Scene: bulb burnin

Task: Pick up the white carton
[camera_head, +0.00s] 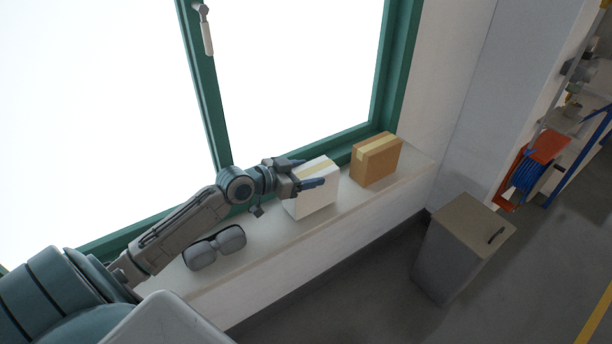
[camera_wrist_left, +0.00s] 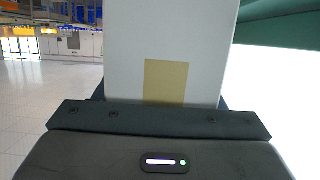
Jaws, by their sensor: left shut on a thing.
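The white carton (camera_head: 316,196) stands on the window sill (camera_head: 262,240) in the head view, with a tan tape strip along its top. My left gripper (camera_head: 306,173) is at the top of the carton, with its fingers on either side, and is shut on it. In the left wrist view the carton (camera_wrist_left: 128,52) fills the middle, close to the gripper, with a tan tape patch facing the camera. The gripper's fingertips are hidden in the wrist view. I cannot tell whether the carton is lifted clear of the sill. My right gripper is not in view.
A brown carton (camera_head: 376,161) stands on the sill to the right of the white one. The green window frame (camera_head: 212,110) rises behind. A grey bin (camera_head: 459,250) stands on the floor.

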